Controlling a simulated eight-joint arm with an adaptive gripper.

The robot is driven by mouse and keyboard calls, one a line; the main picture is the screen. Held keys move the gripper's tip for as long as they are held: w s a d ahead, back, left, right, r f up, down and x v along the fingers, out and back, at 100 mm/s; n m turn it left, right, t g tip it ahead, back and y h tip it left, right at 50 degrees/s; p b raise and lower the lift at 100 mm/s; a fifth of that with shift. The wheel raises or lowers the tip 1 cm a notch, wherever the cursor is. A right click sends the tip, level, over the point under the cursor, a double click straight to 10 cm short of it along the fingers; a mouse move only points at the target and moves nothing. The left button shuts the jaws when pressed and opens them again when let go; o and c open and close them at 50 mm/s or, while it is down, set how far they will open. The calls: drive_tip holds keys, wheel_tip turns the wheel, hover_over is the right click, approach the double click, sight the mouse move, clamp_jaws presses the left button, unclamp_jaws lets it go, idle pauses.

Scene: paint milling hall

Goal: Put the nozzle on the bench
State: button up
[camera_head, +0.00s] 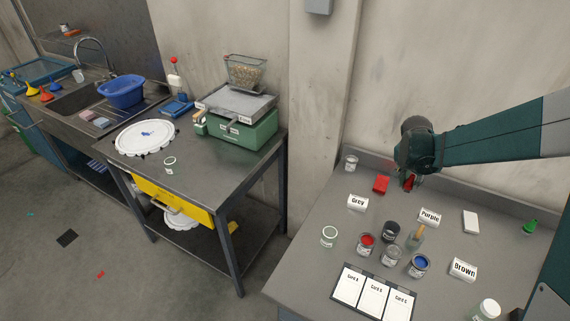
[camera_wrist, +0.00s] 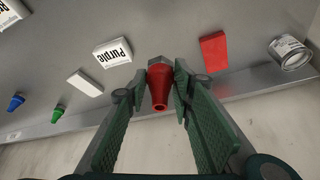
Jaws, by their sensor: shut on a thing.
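A red nozzle (camera_wrist: 160,88) with a grey hexagonal end sits between the two green fingers of my gripper (camera_wrist: 172,85) in the wrist view. My gripper is shut on it. In the head view my gripper (camera_head: 408,184) points down over the back of the grey bench (camera_head: 325,262), near the wall, and the red nozzle shows only in part below it. I cannot tell whether the nozzle touches the bench top.
A red block (camera_head: 381,185) and a small can (camera_head: 351,163) stand left of my gripper. Grey, Purple (camera_head: 430,216) and Brown labels, several paint tins and a card tray (camera_head: 342,288) are nearer the front. A green nozzle (camera_head: 530,227) stands at right; a blue one (camera_wrist: 16,102) shows too.

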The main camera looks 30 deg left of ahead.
drive_tip(key=s+a+r+n+y, duration=0.1)
drive_tip(key=s+a+n, duration=0.25)
drive_tip(key=a, duration=1.55)
drive_tip(key=s+a+r+n+y, duration=0.1)
drive_tip(key=s+a+n, duration=0.3)
drive_tip(key=a, duration=1.5)
drive_tip(key=s+a+n+y, duration=0.1)
drive_tip(key=s+a+n, duration=0.1)
drive_tip(key=s+a, duration=0.9)
drive_tip(key=s+a+r+n+y, duration=0.1)
drive_tip(key=s+a+n, duration=0.1)
drive_tip(key=s+a, duration=1)
drive_tip(key=a, duration=0.6)
drive_tip(key=shift+s+a+r, duration=0.2)
drive_tip(key=shift+a, duration=0.1)
hover_over(216, 189)
drive_tip(key=s+d, duration=0.1)
drive_tip(key=s, duration=0.1)
drive_tip(key=shift+w+f, duration=0.15)
drive_tip(key=shift+f, duration=1.45)
drive_tip(key=shift+w+f, duration=0.1)
drive_tip(key=shift+f, duration=1.45)
drive_tip(key=shift+f, duration=1.9)
